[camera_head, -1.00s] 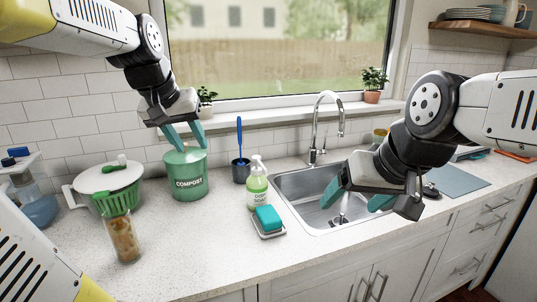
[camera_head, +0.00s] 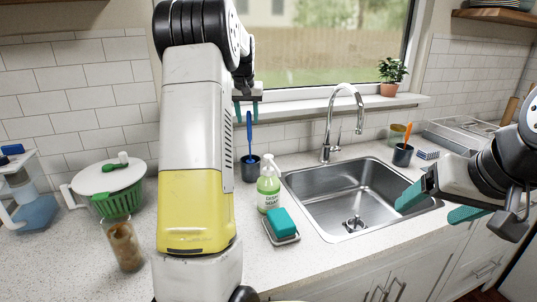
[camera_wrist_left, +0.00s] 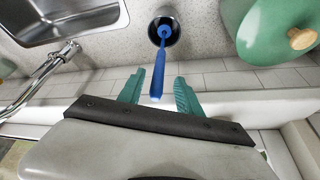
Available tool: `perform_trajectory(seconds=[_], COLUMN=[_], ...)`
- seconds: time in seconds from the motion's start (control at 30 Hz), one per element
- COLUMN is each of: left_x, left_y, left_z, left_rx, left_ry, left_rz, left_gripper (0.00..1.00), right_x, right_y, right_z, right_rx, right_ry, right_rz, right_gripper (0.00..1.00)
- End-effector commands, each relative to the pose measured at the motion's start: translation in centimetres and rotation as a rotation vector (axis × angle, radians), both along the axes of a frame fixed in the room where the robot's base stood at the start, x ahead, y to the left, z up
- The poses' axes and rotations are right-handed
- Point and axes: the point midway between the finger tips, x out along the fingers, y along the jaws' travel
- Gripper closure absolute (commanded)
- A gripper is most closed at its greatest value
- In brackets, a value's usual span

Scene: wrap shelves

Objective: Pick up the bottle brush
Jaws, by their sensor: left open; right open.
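The blue bottle brush (camera_head: 249,132) stands upright in a dark cup (camera_head: 250,168) on the counter behind the soap bottle. In the left wrist view, the brush (camera_wrist_left: 157,78) rises from the cup (camera_wrist_left: 164,24), its handle end between the teal fingers. My left gripper (camera_head: 246,110) is open around the top of the handle, with a gap on each side. It also shows in the left wrist view (camera_wrist_left: 159,97). My right gripper (camera_head: 433,205) is open and empty over the right side of the sink.
A dish soap bottle (camera_head: 268,190) and a teal sponge (camera_head: 281,222) on a dish stand in front of the cup. The sink (camera_head: 318,180) and faucet (camera_head: 332,125) are to the right.

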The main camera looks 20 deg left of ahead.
Motion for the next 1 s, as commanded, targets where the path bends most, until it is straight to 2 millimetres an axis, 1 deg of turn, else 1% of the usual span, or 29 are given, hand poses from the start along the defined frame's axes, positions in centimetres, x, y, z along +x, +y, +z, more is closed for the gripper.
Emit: perform_trajectory(seconds=[0.07,0.3,0.4,0.57,0.6,0.67,0.7,0.8,1.0], left_x=[0.3,1.9,2.2,2.2,2.2,2.2,2.2,2.2,2.2], left_y=[0.0,0.1,0.1,0.1,0.1,0.1,0.1,0.1,0.1], left_z=[-0.6,-3.8,-4.4,-4.3,-4.3,-4.3,-4.3,-4.3,-4.3], left_rx=[-0.001,-0.001,0.000,0.000,0.000,-0.001,-0.001,-0.001,-0.001], left_ry=[0.002,0.002,0.000,-0.001,-0.001,-0.001,-0.001,-0.001,-0.001], left_rz=[0.000,0.000,0.000,0.000,0.000,0.000,0.000,0.000,0.000], left_gripper=[0.59,0.59,0.59,0.59,0.62,0.74,0.82,1.00,1.00], right_x=[0.0,0.0,0.0,0.0,0.0,0.0,0.0,0.0,0.0], right_y=[0.0,0.0,0.0,0.0,0.0,0.0,0.0,0.0,0.0], right_z=[0.0,0.0,0.0,0.0,0.0,0.0,0.0,0.0,0.0], right_rx=[0.000,0.000,0.000,0.000,0.000,0.000,0.000,0.000,0.000], right_ry=[0.000,0.000,0.000,0.000,0.000,0.000,0.000,0.000,0.000], right_rz=[0.000,0.000,0.000,0.000,0.000,0.000,0.000,0.000,0.000], right_gripper=[0.21,0.21,0.21,0.21,0.21,0.21,0.21,0.21,0.21])
